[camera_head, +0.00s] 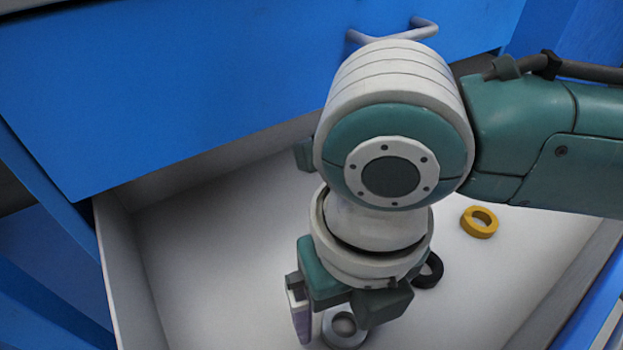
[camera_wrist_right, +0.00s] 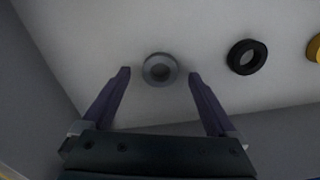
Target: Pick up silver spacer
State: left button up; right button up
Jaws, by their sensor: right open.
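The silver spacer (camera_head: 344,329) is a grey ring lying flat on the drawer floor, partly hidden by my right gripper in the head view. In the right wrist view the silver spacer (camera_wrist_right: 160,76) lies just beyond and between the two fingertips, with a gap on each side. My right gripper (camera_wrist_right: 158,74) is open and empty, pointing down at the ring. In the head view my right gripper (camera_head: 325,325) shows mainly its left finger. My left gripper is in neither view.
A black ring (camera_head: 430,271) and a yellow ring (camera_head: 479,222) lie in the same open drawer (camera_head: 220,250), to the right of the silver one. The drawer's left wall (camera_head: 128,275) bounds it. A closed blue drawer front (camera_head: 200,90) with a handle stands behind. The left floor is clear.

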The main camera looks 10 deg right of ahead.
jog(key=shift+f, duration=0.9)
jog(key=shift+r, duration=0.1)
jog(key=shift+c, duration=0.8)
grip_shut()
